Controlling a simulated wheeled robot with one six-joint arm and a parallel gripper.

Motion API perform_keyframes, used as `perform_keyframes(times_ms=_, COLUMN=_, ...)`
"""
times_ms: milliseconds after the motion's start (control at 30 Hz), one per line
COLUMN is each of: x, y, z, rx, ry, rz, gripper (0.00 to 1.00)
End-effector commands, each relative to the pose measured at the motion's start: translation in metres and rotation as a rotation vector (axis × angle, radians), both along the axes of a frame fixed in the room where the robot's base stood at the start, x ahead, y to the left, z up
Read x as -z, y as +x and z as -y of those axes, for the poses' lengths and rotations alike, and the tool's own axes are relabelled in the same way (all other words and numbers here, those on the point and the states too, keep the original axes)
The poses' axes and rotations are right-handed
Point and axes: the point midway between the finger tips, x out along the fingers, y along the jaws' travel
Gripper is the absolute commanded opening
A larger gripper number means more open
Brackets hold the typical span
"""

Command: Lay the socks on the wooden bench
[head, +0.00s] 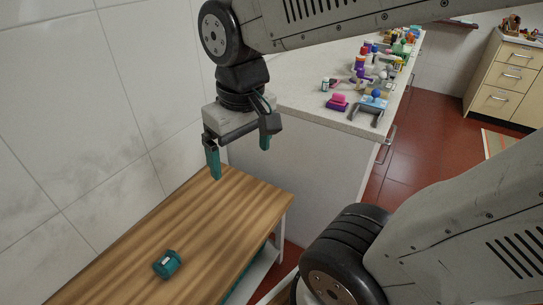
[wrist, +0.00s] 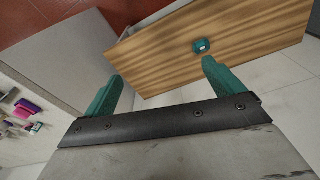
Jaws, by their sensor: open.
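A small teal rolled bundle with a pale label, which looks like the socks (head: 167,264), lies on the wooden bench (head: 215,228) toward its near left part. It also shows in the wrist view (wrist: 201,46) on the bench top (wrist: 160,62), beyond one fingertip. My gripper (head: 240,160) hangs above the far end of the bench, by the counter's end. Its teal fingers are spread, with nothing between them, and it is apart from the socks. The wrist view also shows the fingers (wrist: 163,72) wide apart and empty.
A pale counter (head: 300,85) stands past the bench's far end, with several bottles and colourful items (head: 372,75) on it. A tiled wall (head: 80,120) runs along the bench's left side. A drawer cabinet (head: 505,75) is at the back right. The bench top around the socks is clear.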

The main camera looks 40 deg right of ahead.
Motion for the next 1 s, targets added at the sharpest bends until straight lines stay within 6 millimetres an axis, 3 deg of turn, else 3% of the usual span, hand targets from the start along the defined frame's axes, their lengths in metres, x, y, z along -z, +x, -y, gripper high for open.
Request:
perform_keyframes(times_ms=100, x=-0.009, y=-0.034, z=0.01, rx=0.026, ry=-0.001, rz=0.017, gripper=0.93)
perform_keyframes(times_ms=300, x=-0.012, y=-0.06, z=0.015, rx=0.041, ry=-0.002, rz=0.019, gripper=0.93)
perform_keyframes(times_ms=1000, x=-0.012, y=-0.062, z=0.015, rx=0.042, ry=-0.002, rz=0.018, gripper=0.93)
